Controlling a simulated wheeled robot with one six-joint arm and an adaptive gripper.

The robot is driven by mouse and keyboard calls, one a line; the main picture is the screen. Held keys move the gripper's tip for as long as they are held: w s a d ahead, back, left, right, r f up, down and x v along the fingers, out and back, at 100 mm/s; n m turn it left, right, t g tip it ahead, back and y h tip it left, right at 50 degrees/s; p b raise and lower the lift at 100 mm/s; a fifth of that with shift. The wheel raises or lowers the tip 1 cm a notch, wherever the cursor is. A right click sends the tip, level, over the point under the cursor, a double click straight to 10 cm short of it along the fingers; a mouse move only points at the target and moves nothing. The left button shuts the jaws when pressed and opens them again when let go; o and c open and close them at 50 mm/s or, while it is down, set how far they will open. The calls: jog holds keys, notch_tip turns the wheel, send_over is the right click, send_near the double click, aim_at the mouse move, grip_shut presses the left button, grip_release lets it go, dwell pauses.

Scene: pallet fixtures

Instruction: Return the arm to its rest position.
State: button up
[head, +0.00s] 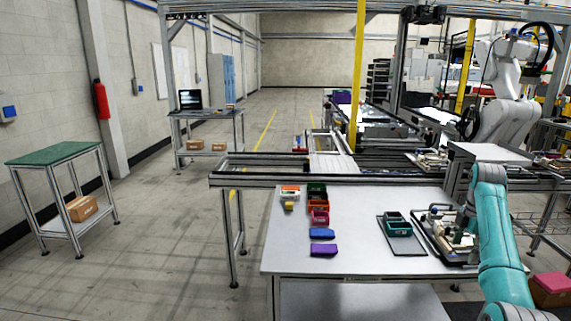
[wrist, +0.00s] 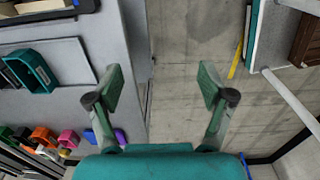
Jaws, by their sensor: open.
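My gripper (wrist: 160,88) shows in the wrist view with its two green-grey fingers wide apart and nothing between them. Beyond the fingers I see the grey concrete floor and the edge of the white table (wrist: 75,105). In the head view my teal arm (head: 496,235) rises at the right side of the table (head: 350,255). The gripper itself cannot be made out there.
On the table are a teal bin (head: 397,226) on a dark tray, a fixture tray (head: 428,240) beside my arm, and several small coloured bins and blocks (head: 322,250). A green-topped bench (head: 60,145) stands at left. Open floor (head: 165,230) lies between.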

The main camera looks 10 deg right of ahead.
jog(key=a+f+m+t, duration=0.1)
jog(key=a+f, duration=0.3)
jog(key=f, duration=0.5)
jog(key=a+f+m+t+h, duration=0.1)
jog(key=a+f, duration=0.4)
jog(key=f, duration=0.5)
jog(key=a+f+m+t, duration=0.1)
jog(key=a+f, duration=0.3)
jog(key=f, duration=0.5)
jog(key=s+a+f+m+t+h, duration=0.1)
jog(key=s+a+f+m+t, duration=0.25)
jog(key=s+a+f, duration=1.1)
jog(key=s+a+r+m+t, duration=0.25)
jog(key=s+a, duration=0.35)
jog(key=s, duration=0.5)
jog(key=s+a+r+m+t, duration=0.1)
jog(key=s+a+r+m, duration=0.15)
jog(key=s+a, duration=0.65)
jog(key=s+a+r+m+t+y, duration=0.1)
jog(key=s+r+m+t, duration=0.1)
jog(key=s+r, duration=0.7)
jog(key=s+a+r+m+t+y, duration=0.1)
jog(key=s+r+t, duration=0.1)
jog(key=s+r, duration=0.7)
notch_tip(320, 180, up, 6)
jog(key=shift+s+a+f+m+t, duration=0.1)
jog(key=shift+s+a+m+t, duration=0.15)
jog(key=shift+s+m+t, duration=0.1)
